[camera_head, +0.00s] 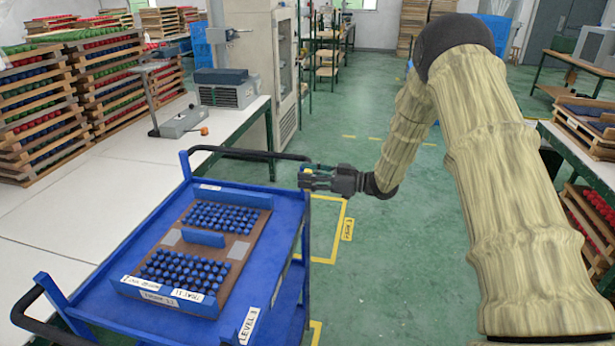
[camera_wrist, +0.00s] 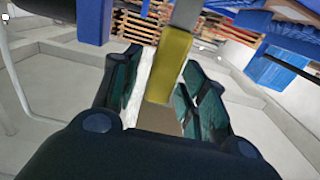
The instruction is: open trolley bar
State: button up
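The blue trolley (camera_head: 90,310) stands at the left in the head view, beside the white bench. A black bar (camera_head: 250,154) curves along its far end. My gripper (camera_head: 314,178) is at the trolley's far right corner, level with its top. In the wrist view a yellow piece on a grey rod (camera_wrist: 170,65) lies between the fingers of my gripper (camera_wrist: 160,90). A gap shows beside the left finger, and the right finger is close to the yellow piece; I cannot tell if it touches. The fingers look open around it.
A brown tray (camera_head: 183,238) with several blue pieces sits on the trolley. The white bench (camera_head: 60,220) borders the trolley on the left. A table with crates (camera_head: 580,125) stands at the right. The green floor between is clear.

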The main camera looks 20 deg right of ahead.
jog(key=v, duration=1.2)
jog(key=shift+w, duration=0.1)
